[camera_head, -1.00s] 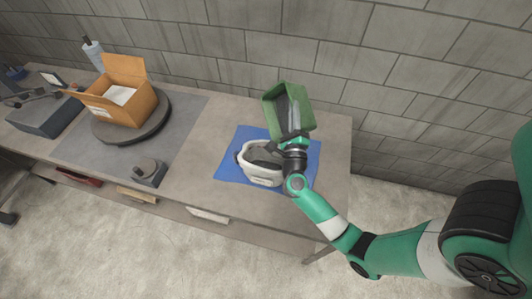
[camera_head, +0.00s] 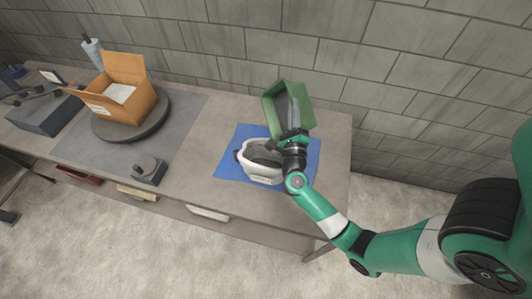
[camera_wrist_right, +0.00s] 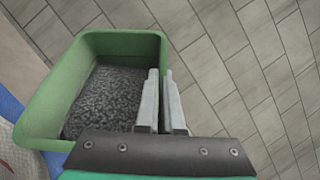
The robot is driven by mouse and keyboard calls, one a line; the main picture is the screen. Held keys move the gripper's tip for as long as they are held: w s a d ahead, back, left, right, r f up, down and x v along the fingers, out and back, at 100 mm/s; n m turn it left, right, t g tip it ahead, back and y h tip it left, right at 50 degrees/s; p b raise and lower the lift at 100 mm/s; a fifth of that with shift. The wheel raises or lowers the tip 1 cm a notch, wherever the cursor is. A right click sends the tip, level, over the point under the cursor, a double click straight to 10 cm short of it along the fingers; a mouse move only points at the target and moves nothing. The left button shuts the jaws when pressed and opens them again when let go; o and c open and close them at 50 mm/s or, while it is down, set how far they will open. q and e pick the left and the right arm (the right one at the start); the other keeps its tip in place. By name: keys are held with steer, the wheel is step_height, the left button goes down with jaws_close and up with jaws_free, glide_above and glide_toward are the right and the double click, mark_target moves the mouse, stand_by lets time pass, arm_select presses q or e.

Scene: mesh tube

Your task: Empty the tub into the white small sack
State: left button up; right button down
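The green tub (camera_head: 270,116) is held in the air above the far right part of the table, behind and right of the white sack. Dark grey granules (camera_wrist_right: 105,100) lie inside it, and its open side is tilted toward the head camera. My right gripper (camera_wrist_right: 162,75) is shut on one wall of the tub (camera_wrist_right: 60,85); it also shows in the head view (camera_head: 290,138), below the tub. The small white sack (camera_head: 262,175) stands with its mouth open on a blue cloth (camera_head: 228,172). The sack's bottom inside is hard to make out. My left gripper is out of view.
A cardboard box (camera_head: 128,105) stands on a round dark turntable (camera_head: 163,112) at the left. A small dark device (camera_head: 148,172) lies near the front edge. A block wall (camera_head: 220,60) runs behind the table (camera_head: 200,165).

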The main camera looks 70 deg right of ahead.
steer(key=shift+w+a+f+n+t+b, duration=0.1)
steer(key=shift+w+a+n+t+b, duration=0.2)
steer(key=shift+a+n+b, duration=0.15)
steer(key=shift+w+a+n+t+h, duration=0.25)
steer(key=shift+a+n+t+h, duration=0.1)
steer(key=shift+n, duration=0.1)
stand_by(7.1)
